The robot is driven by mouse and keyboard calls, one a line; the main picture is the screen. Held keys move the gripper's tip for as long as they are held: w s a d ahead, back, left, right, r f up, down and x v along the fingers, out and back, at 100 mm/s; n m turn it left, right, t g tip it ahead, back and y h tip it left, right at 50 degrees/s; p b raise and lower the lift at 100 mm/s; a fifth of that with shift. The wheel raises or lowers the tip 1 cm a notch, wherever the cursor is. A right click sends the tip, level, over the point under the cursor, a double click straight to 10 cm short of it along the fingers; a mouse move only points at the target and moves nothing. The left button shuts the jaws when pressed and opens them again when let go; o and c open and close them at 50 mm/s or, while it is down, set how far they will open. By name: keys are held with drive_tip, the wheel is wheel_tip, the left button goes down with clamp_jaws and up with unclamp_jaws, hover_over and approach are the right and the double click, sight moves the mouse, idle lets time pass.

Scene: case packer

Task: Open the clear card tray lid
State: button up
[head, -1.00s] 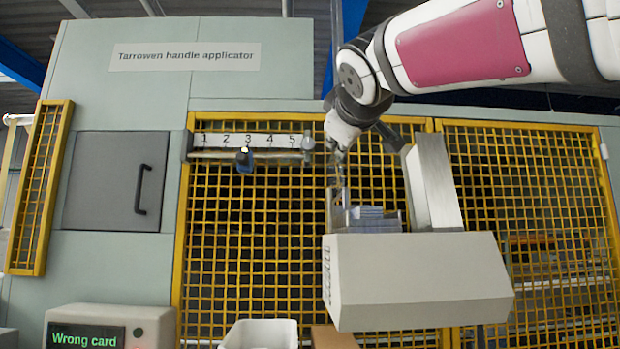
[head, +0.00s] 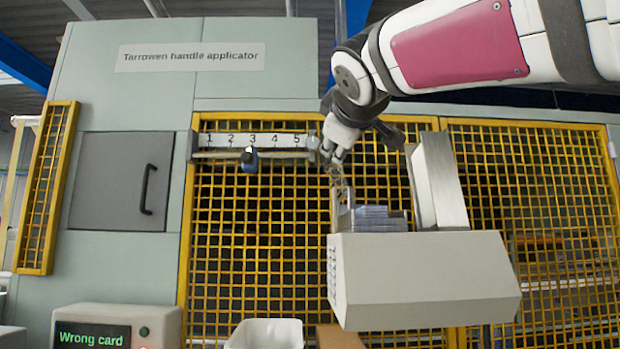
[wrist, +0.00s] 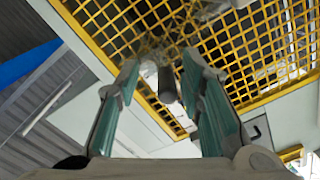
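The card tray (head: 345,222) sits on top of a beige housing, with a stack of blue-grey cards (head: 374,217) in it. A thin, pale upright piece at the tray's left side may be the clear lid; its outline is hard to make out. My gripper (head: 338,168) is above the tray's left end, pointing down, and looks apart from the cards. In the wrist view my gripper (wrist: 160,75) has its two green-padded fingers spread. A dark, round-ended cylinder (wrist: 168,86) shows between them; I cannot tell whether it is touched. The lid is not clear in the wrist view.
The beige housing (head: 425,280) juts out below the tray. A numbered rail (head: 250,140) with a blue slider is left of my gripper. Yellow mesh guarding (head: 265,240) stands behind. A screen (head: 92,336) reads "Wrong card". A white bin (head: 265,335) is below.

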drive_tip(key=shift+s+r, duration=0.1)
drive_tip(key=shift+s, duration=0.1)
drive_tip(key=s, duration=1.1)
drive_tip(key=shift+s, duration=0.35)
